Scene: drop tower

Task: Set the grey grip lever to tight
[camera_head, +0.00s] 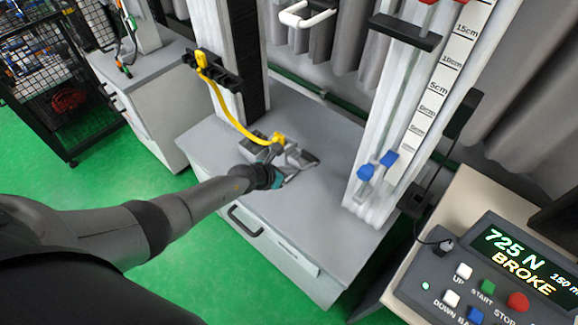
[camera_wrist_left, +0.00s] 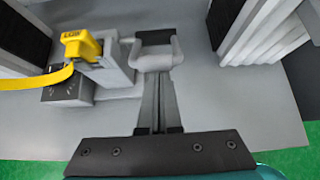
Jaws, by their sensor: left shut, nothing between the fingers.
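The grey grip lever (camera_wrist_left: 154,55) is a light grey fork with a dark bar (camera_wrist_left: 156,37) across its far end. It lies beside a grey block fixture (camera_wrist_left: 112,62) on the bench, and it shows small in the head view (camera_head: 301,159). A yellow plug (camera_wrist_left: 80,46) sits at the fixture's left. My left gripper (camera_head: 288,172) is shut and empty. Its fingertips (camera_wrist_left: 157,78) reach the near side of the lever in the wrist view; whether they touch it I cannot tell. My right gripper is not in view.
A yellow cable (camera_head: 228,112) runs from the plug to the dark-fronted column. A white tower with a scale (camera_head: 432,95) and blue clamp (camera_head: 376,166) stands at right. A control console (camera_head: 490,270) reads "725 N BROKE". The bench top (camera_head: 270,205) is clear in front.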

